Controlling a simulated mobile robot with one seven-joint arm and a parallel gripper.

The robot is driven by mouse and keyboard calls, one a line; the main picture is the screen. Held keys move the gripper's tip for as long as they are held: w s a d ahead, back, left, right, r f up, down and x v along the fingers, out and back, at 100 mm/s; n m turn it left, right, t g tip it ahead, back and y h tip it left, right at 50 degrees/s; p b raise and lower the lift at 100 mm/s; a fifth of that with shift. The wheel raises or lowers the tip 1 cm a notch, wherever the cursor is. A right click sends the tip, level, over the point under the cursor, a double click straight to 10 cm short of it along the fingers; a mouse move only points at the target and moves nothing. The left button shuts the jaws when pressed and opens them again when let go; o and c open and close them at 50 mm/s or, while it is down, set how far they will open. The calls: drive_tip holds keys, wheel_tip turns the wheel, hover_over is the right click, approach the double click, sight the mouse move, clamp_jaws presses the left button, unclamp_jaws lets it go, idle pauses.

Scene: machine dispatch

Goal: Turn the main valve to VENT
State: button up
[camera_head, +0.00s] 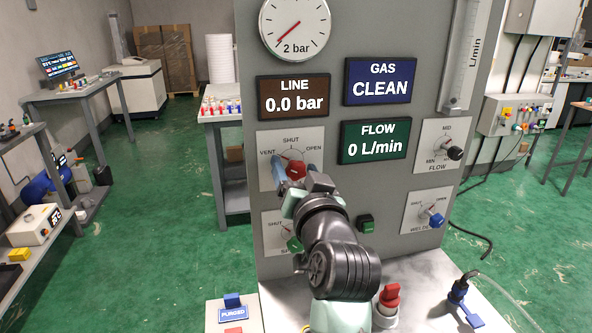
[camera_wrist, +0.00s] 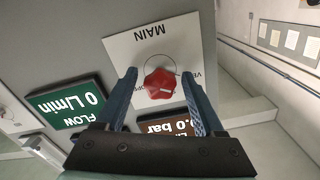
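The main valve is a red knob (camera_head: 295,168) on a white plate (camera_head: 265,143) marked VENT, SHUT and OPEN, on the grey panel. In the wrist view the knob (camera_wrist: 160,84) appears upside down under the word MAIN. My gripper (camera_head: 294,174) is at the knob. In the wrist view my gripper (camera_wrist: 159,76) is open, with one blue finger on each side of the knob and a small gap on both sides. The fingers and wrist hide part of the plate. I cannot tell which mark the knob points to.
The LINE display (camera_head: 293,97) reads 0.0 bar, the GAS display (camera_head: 380,81) CLEAN, and the FLOW display (camera_head: 374,141) 0 L/min. A green knob (camera_head: 294,244) is just below my gripper. The black flow knob (camera_head: 454,153) and blue welder knob (camera_head: 436,220) are at right.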

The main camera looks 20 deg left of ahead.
drive_tip(key=shift+s, duration=0.1)
drive_tip(key=b+v, duration=0.2)
drive_tip(key=v, duration=1.1)
